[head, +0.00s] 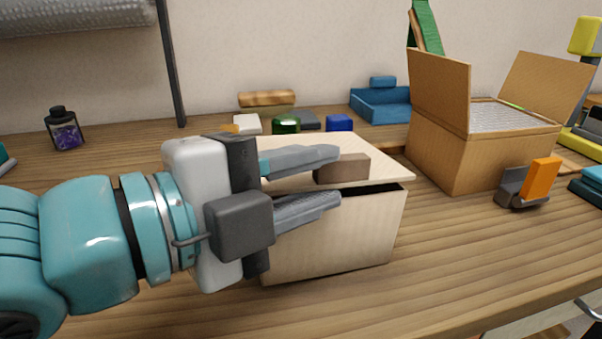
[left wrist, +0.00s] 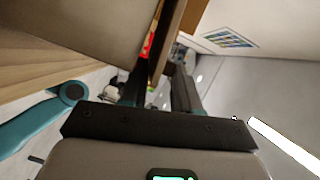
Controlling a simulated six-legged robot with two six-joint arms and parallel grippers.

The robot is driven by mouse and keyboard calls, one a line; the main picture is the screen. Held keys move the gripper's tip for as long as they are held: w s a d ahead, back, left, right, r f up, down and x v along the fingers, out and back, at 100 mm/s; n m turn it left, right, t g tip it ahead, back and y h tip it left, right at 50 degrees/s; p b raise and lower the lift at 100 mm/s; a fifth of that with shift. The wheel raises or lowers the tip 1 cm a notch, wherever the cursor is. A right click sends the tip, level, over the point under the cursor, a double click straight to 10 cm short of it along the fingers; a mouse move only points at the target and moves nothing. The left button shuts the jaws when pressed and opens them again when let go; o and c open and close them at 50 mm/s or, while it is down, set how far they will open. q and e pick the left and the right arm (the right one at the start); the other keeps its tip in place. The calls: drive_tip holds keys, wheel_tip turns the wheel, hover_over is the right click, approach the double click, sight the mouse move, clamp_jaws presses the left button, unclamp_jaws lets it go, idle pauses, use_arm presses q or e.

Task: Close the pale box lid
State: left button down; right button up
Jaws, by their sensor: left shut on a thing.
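The pale box (head: 335,238) stands on the wooden table in the middle of the head view. Its pale lid (head: 385,168) lies over it, slightly raised, with a dark gap along the front and right of the rim. A brown block-shaped handle (head: 350,169) sits at the lid's front edge. My left gripper (head: 335,176) is shut on this handle, one finger above and one below; the fingers hide part of the lid and box front. In the left wrist view, a brown strip (left wrist: 166,38) shows between the fingers. My right gripper is not in view.
An open cardboard box (head: 460,160) with raised flaps stands to the right. An orange and grey object (head: 530,185) is before it. A blue tray (head: 382,105) and small blocks lie behind the pale box. A dark bottle (head: 64,130) stands at the left back.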

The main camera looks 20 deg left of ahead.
use_arm(q)
drive_tip(key=c, duration=1)
unclamp_jaws()
drive_tip(key=shift+w+f, duration=0.1)
drive_tip(key=shift+f, duration=0.1)
drive_tip(key=shift+o, duration=0.2)
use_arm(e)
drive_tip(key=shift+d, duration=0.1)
use_arm(q)
drive_tip(key=p+v, duration=1.6)
drive_tip(key=p, duration=0.1)
drive_tip(key=shift+s+r, duration=0.2)
drive_tip(key=shift+r, duration=0.1)
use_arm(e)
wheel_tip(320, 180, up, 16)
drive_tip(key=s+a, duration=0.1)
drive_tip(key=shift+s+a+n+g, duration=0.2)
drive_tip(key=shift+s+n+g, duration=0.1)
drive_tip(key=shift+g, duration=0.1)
